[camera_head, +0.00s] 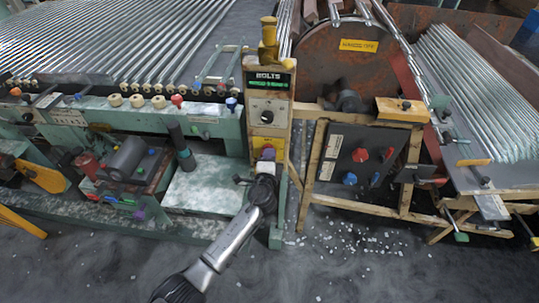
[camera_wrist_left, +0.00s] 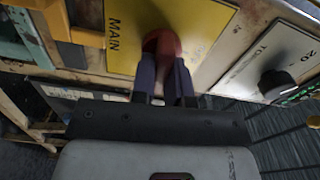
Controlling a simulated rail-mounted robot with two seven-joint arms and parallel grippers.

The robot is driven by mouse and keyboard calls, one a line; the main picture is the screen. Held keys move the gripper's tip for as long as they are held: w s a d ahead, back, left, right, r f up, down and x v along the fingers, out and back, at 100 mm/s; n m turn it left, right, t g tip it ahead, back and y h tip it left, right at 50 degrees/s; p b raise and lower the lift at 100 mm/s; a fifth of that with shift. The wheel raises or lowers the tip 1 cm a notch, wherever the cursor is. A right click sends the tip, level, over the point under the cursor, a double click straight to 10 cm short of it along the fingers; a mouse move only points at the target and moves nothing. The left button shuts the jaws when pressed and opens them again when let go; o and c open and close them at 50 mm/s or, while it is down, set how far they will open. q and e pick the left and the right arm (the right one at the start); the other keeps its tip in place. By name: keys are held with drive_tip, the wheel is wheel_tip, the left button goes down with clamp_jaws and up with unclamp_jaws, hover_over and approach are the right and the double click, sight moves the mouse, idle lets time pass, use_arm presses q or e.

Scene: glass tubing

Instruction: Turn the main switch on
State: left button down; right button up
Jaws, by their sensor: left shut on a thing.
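The main switch is a red knob (camera_wrist_left: 163,42) on a yellow plate (camera_wrist_left: 205,22) marked MAIN, seen in the left wrist view. My left gripper (camera_wrist_left: 165,72) is shut on this knob, with its two dark fingers on either side of it. The fingers hide part of the knob. In the head view the yellow plate (camera_head: 262,143) is low on the upright control post, and my left gripper (camera_head: 267,163) reaches up to it from below. The knob is mostly hidden there. My right gripper is not in view.
Above the plate are a black dial (camera_head: 267,115) and a lit green display (camera_head: 268,82) marked BOLTS. A dark panel (camera_head: 357,157) with red and blue knobs stands right of the post. A green machine (camera_head: 215,127) stands left. White bits litter the floor.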

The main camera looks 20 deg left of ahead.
use_arm(q)
drive_tip(key=shift+m, duration=0.5)
drive_tip(key=c, duration=1.1)
unclamp_jaws()
drive_tip(key=shift+p+v, duration=1.8)
drive_tip(key=shift+v, duration=5.1)
